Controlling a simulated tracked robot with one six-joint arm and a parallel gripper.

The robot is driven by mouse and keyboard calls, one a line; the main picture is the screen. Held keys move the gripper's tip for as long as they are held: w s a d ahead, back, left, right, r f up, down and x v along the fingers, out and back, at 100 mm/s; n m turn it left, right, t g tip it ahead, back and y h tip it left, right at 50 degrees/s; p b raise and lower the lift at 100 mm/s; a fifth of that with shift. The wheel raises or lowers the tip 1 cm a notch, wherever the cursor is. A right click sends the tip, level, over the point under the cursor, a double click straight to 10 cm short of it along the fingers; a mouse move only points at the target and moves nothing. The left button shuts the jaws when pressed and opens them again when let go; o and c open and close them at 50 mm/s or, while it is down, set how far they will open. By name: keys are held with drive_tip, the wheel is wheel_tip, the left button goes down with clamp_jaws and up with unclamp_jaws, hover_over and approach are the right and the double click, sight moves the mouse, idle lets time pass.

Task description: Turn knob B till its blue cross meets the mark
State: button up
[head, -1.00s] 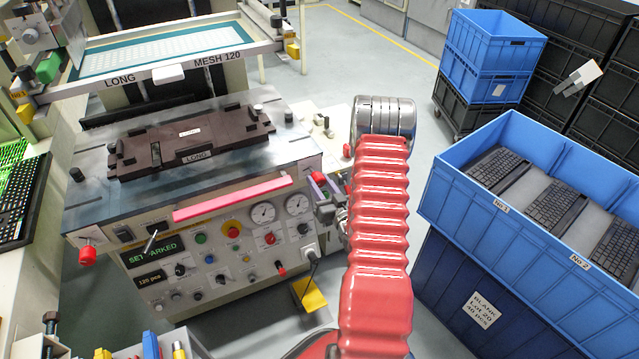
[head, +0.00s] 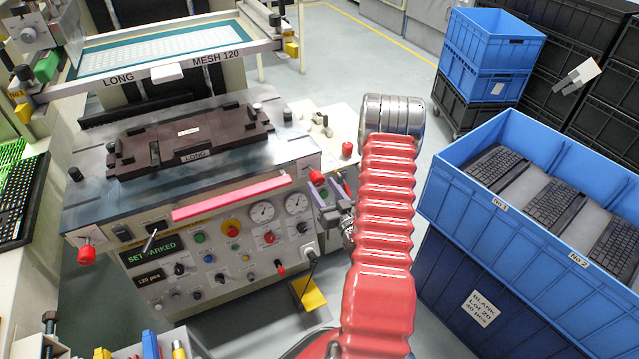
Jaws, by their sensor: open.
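No letter B or blue cross can be made out in the head view, so I cannot tell which knob is knob B. A red knob (head: 317,177) shows at the right front corner of the printing machine, and another red knob (head: 86,256) is at its left front corner. A third red knob (head: 347,149) is on the light ledge behind the right corner. My gripper (head: 331,208) is open beside the machine's right front corner, close to the first red knob. It is small and partly hidden by my red-sleeved arm, and contact cannot be told.
The machine's front panel (head: 215,262) carries gauges, buttons and small knobs, with a pink bar (head: 232,197) above. A dark LONG fixture (head: 190,138) lies on the machine top. A blue crate (head: 465,222) of keyboards stands at right. Open floor lies behind my arm.

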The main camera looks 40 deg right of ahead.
drive_tip(key=v, duration=1)
drive_tip(key=shift+s, duration=0.3)
drive_tip(key=shift+a, duration=0.1)
